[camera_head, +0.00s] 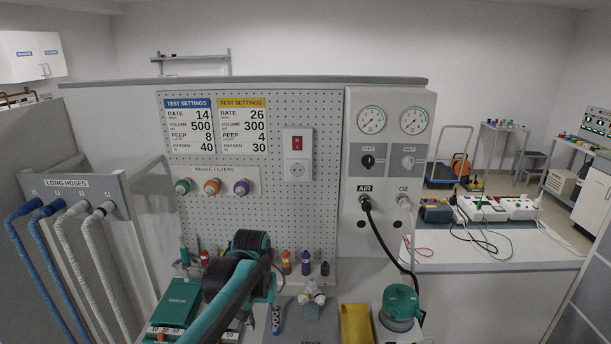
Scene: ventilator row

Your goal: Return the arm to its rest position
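My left arm, teal and black, rises from the bottom edge and bends in front of the bench. Its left gripper (264,316) is low, beyond the bent arm and near the bench top, mostly hidden by the arm. I cannot make out its fingers well enough to tell whether they are open or shut, or whether anything is between them. My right arm and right gripper do not show in this view.
A teal box (176,302) stands close left of my arm. Small bottles (286,262) stand along the pegboard (310,215). A yellow block (356,323) and a teal-topped device (401,300) are to the right. A black hose (385,237) hangs from the AIR outlet. Hoses (85,265) hang left.

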